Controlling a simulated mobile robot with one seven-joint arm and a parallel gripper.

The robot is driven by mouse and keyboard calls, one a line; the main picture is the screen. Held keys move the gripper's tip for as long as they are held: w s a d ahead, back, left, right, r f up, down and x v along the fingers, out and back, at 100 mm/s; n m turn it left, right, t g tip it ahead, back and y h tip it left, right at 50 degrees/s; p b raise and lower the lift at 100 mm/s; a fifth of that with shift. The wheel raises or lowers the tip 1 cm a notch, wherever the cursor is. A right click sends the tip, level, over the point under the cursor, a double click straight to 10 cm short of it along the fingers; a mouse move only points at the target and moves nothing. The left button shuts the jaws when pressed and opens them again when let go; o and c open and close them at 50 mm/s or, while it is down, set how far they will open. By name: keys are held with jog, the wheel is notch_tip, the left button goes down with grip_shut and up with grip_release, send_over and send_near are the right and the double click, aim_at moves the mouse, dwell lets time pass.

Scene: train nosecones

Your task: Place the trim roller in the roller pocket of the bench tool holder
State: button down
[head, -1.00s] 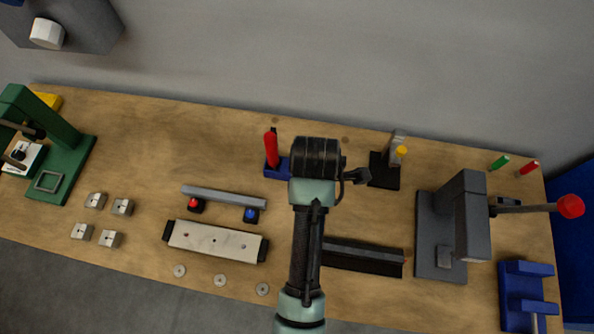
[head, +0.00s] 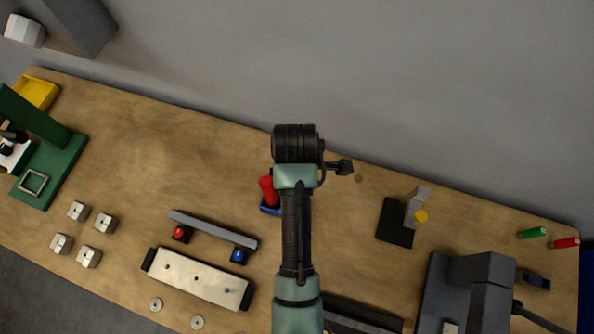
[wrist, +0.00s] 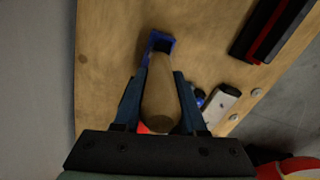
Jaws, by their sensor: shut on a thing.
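In the wrist view my gripper (wrist: 159,76) is shut on a tan, tapered, wood-like piece (wrist: 160,98), which appears to be the trim roller. Its far end overlaps the blue bench tool holder (wrist: 161,38) in that view; I cannot tell whether they touch. In the head view the blue holder (head: 269,208) stands on the bench with a red-handled tool (head: 268,188) upright in it. My arm covers part of the holder, and my gripper and the roller are hidden there. The roller pocket cannot be made out.
A grey bar (head: 212,229) on red and blue supports and a pale plate (head: 197,279) lie left of my arm. A black stand (head: 395,222) and a grey press (head: 480,285) are to the right. A green fixture (head: 45,170) is far left. Bare bench lies behind the bar.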

jog(key=shift+s+f, duration=0.1)
jog(key=shift+f, duration=0.45)
jog(key=shift+f+p, duration=0.5)
jog(key=shift+f, duration=2)
jog(key=shift+f, duration=0.2)
jog(key=shift+c, duration=2.3)
grip_release()
jog(key=shift+r, duration=0.2)
notch_tip(320, 180, up, 12)
jog(key=shift+a+r+b, duration=0.1)
jog(key=shift+b, duration=0.25)
